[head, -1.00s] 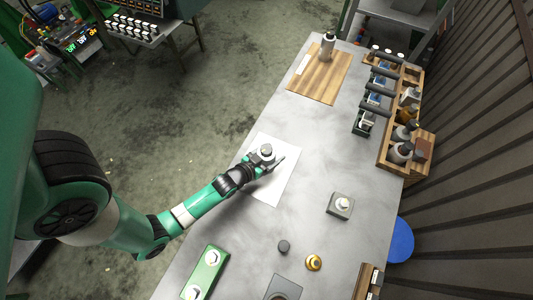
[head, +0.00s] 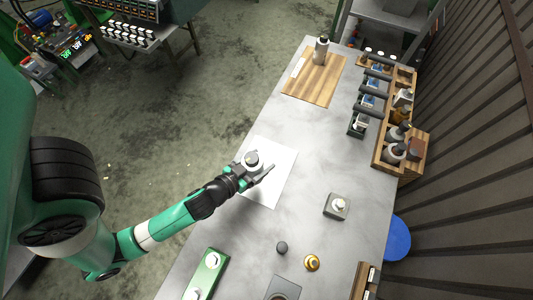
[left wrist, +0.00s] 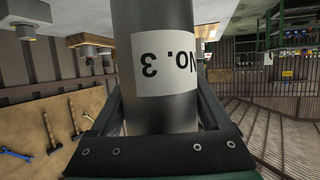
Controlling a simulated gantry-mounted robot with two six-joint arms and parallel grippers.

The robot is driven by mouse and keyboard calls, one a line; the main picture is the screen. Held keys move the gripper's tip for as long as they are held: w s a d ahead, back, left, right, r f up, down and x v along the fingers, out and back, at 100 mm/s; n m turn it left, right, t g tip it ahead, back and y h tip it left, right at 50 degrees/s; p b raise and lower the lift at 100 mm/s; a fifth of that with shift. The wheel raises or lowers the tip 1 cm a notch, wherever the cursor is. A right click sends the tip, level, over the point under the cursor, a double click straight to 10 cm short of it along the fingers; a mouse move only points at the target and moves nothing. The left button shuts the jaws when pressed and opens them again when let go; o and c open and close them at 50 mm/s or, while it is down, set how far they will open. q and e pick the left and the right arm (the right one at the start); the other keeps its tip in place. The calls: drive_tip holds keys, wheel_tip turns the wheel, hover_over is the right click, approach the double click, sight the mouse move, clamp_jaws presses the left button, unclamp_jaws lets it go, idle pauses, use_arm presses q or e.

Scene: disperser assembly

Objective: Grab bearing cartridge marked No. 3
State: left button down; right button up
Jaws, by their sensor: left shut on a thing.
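The bearing cartridge is a grey metal cylinder (left wrist: 160,30) with a white label (left wrist: 168,63) reading "No. 3", upside down in the left wrist view. My left gripper (head: 257,171) is shut on it, with a finger on each side. In the head view the round top of the cartridge (head: 251,158) shows between the fingers, over the white sheet (head: 275,187) on the grey table. I cannot tell from the head view how far it is above the sheet. My right gripper is not in view.
A grey block with a white knob (head: 337,206), a small dark cap (head: 282,248) and a brass-coloured part (head: 312,263) stand on the table. A green block (head: 208,271) is at the front left. A wooden board (head: 313,84) and wooden bottle rack (head: 405,157) lie farther back.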

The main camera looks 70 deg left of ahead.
sight(251, 175)
use_arm(q)
drive_tip(key=s+d, duration=0.1)
drive_tip(key=s+d+r+b, duration=0.1)
drive_tip(key=s+d, duration=0.1)
drive_tip(key=shift+s+d+r+b, duration=0.15)
drive_tip(key=shift+d+r+b, duration=0.1)
drive_tip(key=shift+r+b, duration=0.1)
drive_tip(key=shift+s+d+r+p, duration=0.2)
drive_tip(key=shift+d+r+p, duration=0.05)
drive_tip(key=shift+p, duration=0.3)
drive_tip(key=shift+s+d+r, duration=0.3)
drive_tip(key=shift+s+d, duration=0.05)
drive_tip(key=shift+s, duration=0.15)
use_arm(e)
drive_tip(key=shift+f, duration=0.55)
